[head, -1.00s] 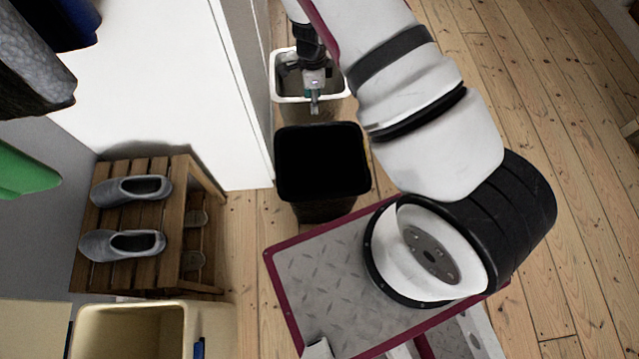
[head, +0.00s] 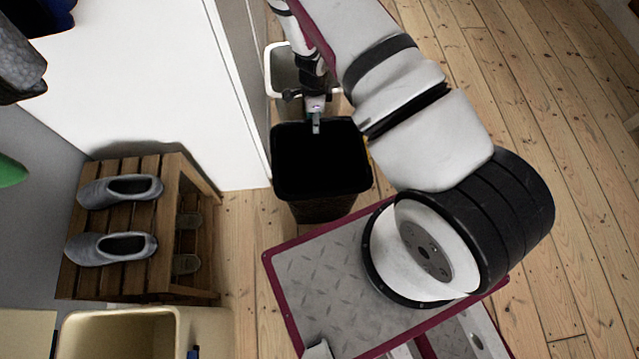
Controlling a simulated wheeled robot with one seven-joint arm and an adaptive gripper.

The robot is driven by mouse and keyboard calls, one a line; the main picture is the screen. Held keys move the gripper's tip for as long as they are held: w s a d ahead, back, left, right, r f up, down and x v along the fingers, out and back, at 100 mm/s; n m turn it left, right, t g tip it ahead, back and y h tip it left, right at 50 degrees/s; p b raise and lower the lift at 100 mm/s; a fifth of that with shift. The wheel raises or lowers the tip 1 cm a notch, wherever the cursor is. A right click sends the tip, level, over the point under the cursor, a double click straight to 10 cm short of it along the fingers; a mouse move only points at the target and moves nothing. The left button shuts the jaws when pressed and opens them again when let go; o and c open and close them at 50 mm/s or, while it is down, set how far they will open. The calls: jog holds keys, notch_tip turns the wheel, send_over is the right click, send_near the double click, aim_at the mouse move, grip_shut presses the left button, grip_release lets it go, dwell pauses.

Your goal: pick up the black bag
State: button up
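A black open-topped container (head: 321,192) stands on the floor in the middle of the head view. Its inside is very dark; I cannot tell whether it is a bag, a bin, or a bin lined with a black bag. My gripper (head: 316,126) points down at its far edge and overlaps the dark opening in the picture. I cannot tell whether it touches the rim or hangs above it. The fingertips are small and look close together; nothing held is clearly visible.
A white-rimmed bin (head: 274,74) stands just behind. A wooden shoe rack (head: 136,205) with grey slippers (head: 112,247) is at left, and a cream bin (head: 200,325) at the bottom left. A white door (head: 150,80) stands at the upper left. Bare floorboards (head: 540,130) lie free on the right.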

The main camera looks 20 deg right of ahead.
notch_tip(320, 180, down, 2)
jog(key=shift+f, duration=0.1)
grip_shut()
